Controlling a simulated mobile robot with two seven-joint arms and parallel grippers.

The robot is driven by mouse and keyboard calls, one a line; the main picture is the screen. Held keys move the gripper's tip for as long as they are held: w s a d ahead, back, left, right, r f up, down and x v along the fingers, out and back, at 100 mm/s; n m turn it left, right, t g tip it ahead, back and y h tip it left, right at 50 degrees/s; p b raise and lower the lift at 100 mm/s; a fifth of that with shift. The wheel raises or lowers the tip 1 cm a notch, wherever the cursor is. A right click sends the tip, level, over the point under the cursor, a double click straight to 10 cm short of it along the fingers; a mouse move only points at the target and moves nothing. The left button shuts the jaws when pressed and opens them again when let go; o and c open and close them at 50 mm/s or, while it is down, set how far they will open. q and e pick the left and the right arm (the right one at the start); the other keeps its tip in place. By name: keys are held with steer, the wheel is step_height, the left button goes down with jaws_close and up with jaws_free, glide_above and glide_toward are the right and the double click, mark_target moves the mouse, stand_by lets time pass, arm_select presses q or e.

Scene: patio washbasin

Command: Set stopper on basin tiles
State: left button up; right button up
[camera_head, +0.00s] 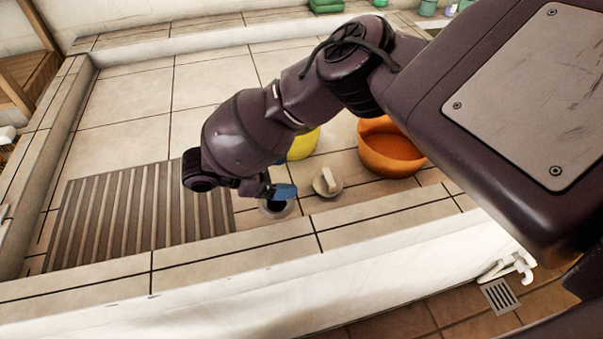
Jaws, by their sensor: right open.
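The stopper (327,182), a pale beige disc with a raised grip, lies on the basin tiles (130,104) near the front wall. A drain hole (278,207) with a grey rim is just to its left. My right gripper (283,193) has blue fingertips and hangs over the drain hole, left of the stopper and apart from it. It is open, with nothing visible in it. The arm hides part of the tiles behind it. My left gripper is not in view.
An orange bowl (391,150) stands right of the stopper. A yellow object (304,144) is partly hidden behind my arm. A ribbed washboard area (130,215) lies left of the drain. The basin's front ledge (230,245) borders it. Green folded cloths (326,6) are at the back.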

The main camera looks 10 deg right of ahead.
steer(key=shift+v, duration=0.9)
